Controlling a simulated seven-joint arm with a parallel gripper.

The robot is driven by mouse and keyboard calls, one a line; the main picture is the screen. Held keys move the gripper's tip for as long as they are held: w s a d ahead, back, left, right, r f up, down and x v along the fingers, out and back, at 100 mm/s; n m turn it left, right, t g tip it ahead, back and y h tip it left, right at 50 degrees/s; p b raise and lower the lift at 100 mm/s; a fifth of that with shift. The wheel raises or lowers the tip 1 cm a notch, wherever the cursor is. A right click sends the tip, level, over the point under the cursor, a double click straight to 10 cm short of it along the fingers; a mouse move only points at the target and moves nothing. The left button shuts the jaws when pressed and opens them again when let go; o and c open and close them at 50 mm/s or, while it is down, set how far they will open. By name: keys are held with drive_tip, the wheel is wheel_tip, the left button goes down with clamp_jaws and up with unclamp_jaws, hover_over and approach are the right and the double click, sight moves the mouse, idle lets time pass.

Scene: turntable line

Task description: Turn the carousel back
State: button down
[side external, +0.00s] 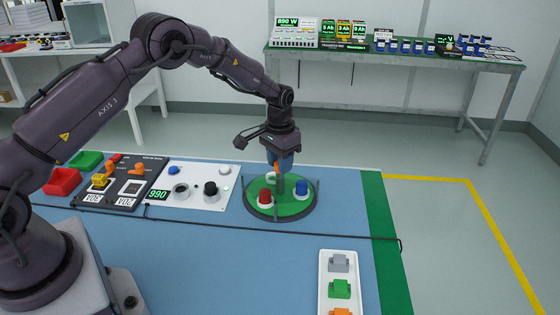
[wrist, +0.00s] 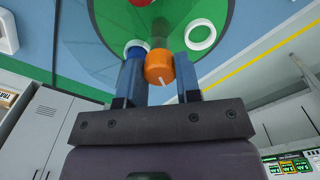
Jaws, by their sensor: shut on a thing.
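The carousel (side external: 292,209) is a round green disc with a dark rim on the blue table; part of it also shows in the wrist view (wrist: 104,58). A red piece (side external: 265,196) and a blue piece (side external: 301,187) stand on it in white rings. A grey post rises near its middle (side external: 281,186). My gripper (side external: 277,167) is above the disc, pointing down. In the wrist view its blue fingers (wrist: 159,76) are shut on an orange knob (wrist: 159,67) with a white mark, in line with the post. The fingers partly hide one ring.
A panel with knobs and a green display (side external: 158,195) lies left of the carousel. A white tray (side external: 325,280) with grey, green and orange pieces is at the front right. A dark cable (side external: 330,236) crosses the table in front. Red (side external: 62,182) and green bins stand far left.

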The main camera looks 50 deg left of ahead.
drive_tip(key=shift+n, duration=10.3)
drive_tip(key=shift+d+n, duration=0.1)
drive_tip(key=shift+n, duration=10)
drive_tip(key=shift+w+n, duration=0.1)
drive_tip(key=shift+n, duration=0.3)
